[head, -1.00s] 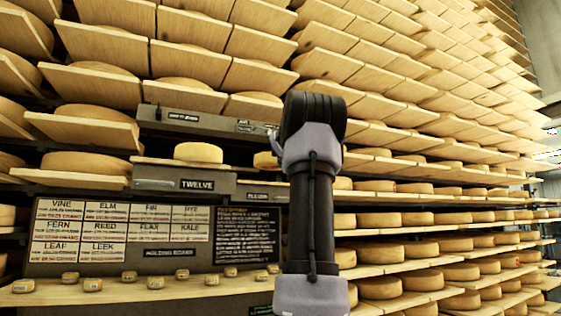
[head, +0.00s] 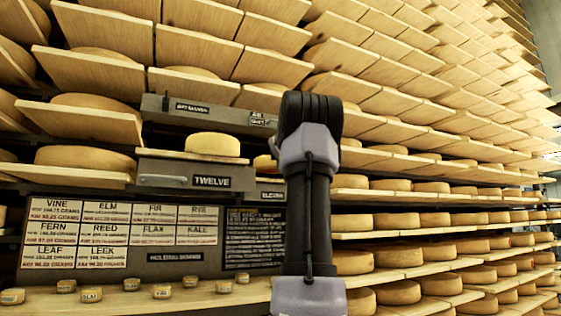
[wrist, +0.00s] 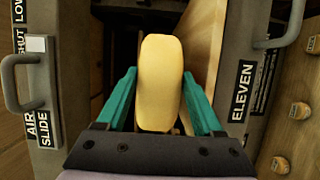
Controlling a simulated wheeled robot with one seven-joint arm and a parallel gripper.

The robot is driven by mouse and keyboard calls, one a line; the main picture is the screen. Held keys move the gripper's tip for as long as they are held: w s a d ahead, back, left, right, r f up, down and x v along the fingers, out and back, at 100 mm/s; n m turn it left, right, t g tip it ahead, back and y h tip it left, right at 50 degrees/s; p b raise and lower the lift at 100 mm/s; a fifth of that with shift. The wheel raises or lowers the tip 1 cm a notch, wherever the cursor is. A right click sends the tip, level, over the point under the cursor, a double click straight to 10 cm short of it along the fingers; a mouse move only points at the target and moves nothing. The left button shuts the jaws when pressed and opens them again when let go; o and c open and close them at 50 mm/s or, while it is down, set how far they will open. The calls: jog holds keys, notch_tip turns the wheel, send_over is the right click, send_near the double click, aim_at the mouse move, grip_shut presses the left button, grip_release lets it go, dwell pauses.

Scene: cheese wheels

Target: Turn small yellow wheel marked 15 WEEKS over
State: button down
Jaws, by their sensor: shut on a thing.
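In the wrist view, a pale yellow wheel (wrist: 159,85) stands on edge between the two teal fingers of my gripper (wrist: 160,74). The fingers are shut on its two sides, and it sticks out beyond the fingertips. No 15 WEEKS mark is readable on the side I see. In the head view my own arm hides the gripper and the held wheel.
A drawer front marked ELEVEN (wrist: 243,90) is close right of the gripper; a handled AIR SLIDE panel (wrist: 40,90) is left. In the head view, a yellow wheel (head: 212,144) rests above the TWELVE drawer (head: 185,176). Small labelled pieces (head: 162,292) line the lower ledge.

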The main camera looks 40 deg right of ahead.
jog(key=shift+w+a+f, duration=0.15)
jog(key=shift+a+f, duration=0.1)
jog(key=shift+f, duration=0.55)
jog(key=shift+d+f, duration=0.1)
jog(key=shift+f, duration=0.55)
jog(key=shift+f, duration=0.3)
grip_release()
jog(key=shift+s, duration=0.2)
jog(key=v, duration=1)
jog(key=shift+s, duration=0.3)
